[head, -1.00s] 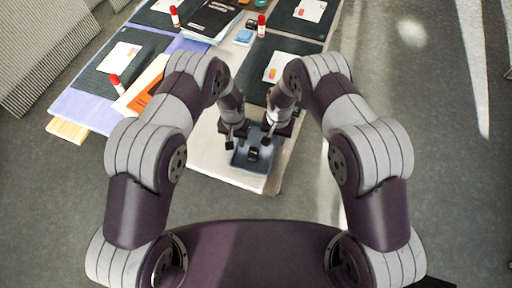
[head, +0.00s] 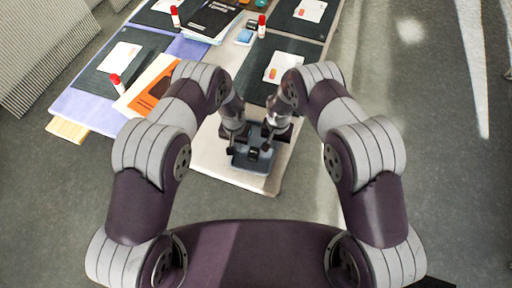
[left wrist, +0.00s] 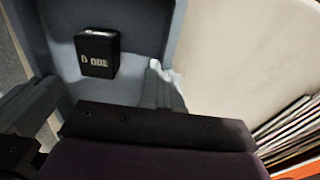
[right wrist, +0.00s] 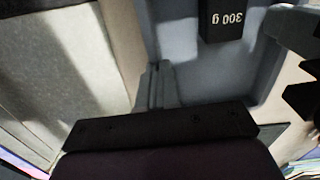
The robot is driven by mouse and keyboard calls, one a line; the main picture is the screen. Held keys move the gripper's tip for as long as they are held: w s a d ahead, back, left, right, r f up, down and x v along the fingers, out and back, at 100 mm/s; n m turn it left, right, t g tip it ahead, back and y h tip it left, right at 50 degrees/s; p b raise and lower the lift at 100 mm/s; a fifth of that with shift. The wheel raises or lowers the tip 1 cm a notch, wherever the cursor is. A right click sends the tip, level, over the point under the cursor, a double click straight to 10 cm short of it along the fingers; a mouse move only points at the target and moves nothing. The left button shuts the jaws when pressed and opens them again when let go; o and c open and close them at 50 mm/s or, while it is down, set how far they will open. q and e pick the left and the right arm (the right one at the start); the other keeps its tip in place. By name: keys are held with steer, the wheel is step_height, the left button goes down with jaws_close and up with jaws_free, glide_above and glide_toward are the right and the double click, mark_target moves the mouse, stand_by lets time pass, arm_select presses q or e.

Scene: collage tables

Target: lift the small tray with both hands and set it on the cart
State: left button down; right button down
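The small tray (head: 240,164) is blue-grey with raised walls and sits at the near end of the pale table in the head view. A black block (head: 252,154) lies inside it; the right wrist view shows it marked "300 g" (right wrist: 222,20). My left gripper (head: 232,147) is at the tray's left wall, and in the left wrist view its fingers (left wrist: 158,85) are closed on that wall. My right gripper (head: 267,144) is closed on the opposite wall, seen in the right wrist view (right wrist: 155,85). Any gap under the tray is hard to judge. I cannot make out a cart.
The pale table (head: 220,176) has a bare near end. Beyond are dark mats (head: 122,62), an orange-printed sheet (head: 150,92), red-capped glue sticks (head: 262,26) and a stack of papers with a black cover (head: 212,20). Grey floor (head: 420,140) is open to the right.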

arm_select(q)
steer(key=shift+r, duration=0.15)
arm_select(e)
steer(key=shift+r, duration=0.1)
